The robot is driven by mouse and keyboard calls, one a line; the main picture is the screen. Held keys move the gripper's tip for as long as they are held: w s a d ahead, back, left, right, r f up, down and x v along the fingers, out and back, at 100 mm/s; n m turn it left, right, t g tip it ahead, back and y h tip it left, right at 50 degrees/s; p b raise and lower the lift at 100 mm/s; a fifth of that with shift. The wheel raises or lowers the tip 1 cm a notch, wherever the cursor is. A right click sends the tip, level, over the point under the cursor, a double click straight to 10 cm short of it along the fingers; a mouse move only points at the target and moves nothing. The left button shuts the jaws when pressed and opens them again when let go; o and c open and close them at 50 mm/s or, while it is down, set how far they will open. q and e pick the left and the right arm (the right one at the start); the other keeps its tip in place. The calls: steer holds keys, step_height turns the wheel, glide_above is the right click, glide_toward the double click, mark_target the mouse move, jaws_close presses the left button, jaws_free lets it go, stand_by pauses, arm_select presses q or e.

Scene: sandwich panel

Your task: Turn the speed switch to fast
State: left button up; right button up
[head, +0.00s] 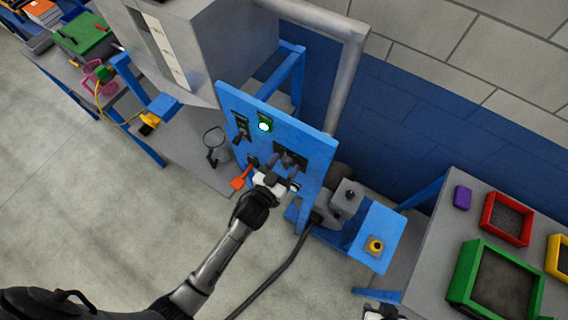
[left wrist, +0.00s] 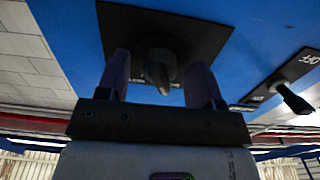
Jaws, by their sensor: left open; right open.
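The blue panel (head: 228,101) stands upright in the middle of the head view. A dark plate (head: 291,154) on it bears a rotary knob, which shows in the left wrist view as a dark pointed knob (left wrist: 158,68) on a black plate (left wrist: 196,34). No speed label is readable. My left gripper (head: 281,172) is open at the panel. In the left wrist view its fingers (left wrist: 159,82) stand on either side of the knob; I cannot tell whether they touch it. My right gripper (head: 380,312) shows only partly at the bottom edge.
A lever switch (left wrist: 292,99) with an OFF label sits beside the knob plate. A blue box with a yellow button (head: 375,246) stands right of the panel.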

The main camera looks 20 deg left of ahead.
arm_select(q)
steer(key=c, duration=0.9)
steer(key=m, duration=0.6)
steer(key=shift+m, duration=0.3)
steer(key=m, duration=0.4)
steer(key=shift+m, duration=0.6)
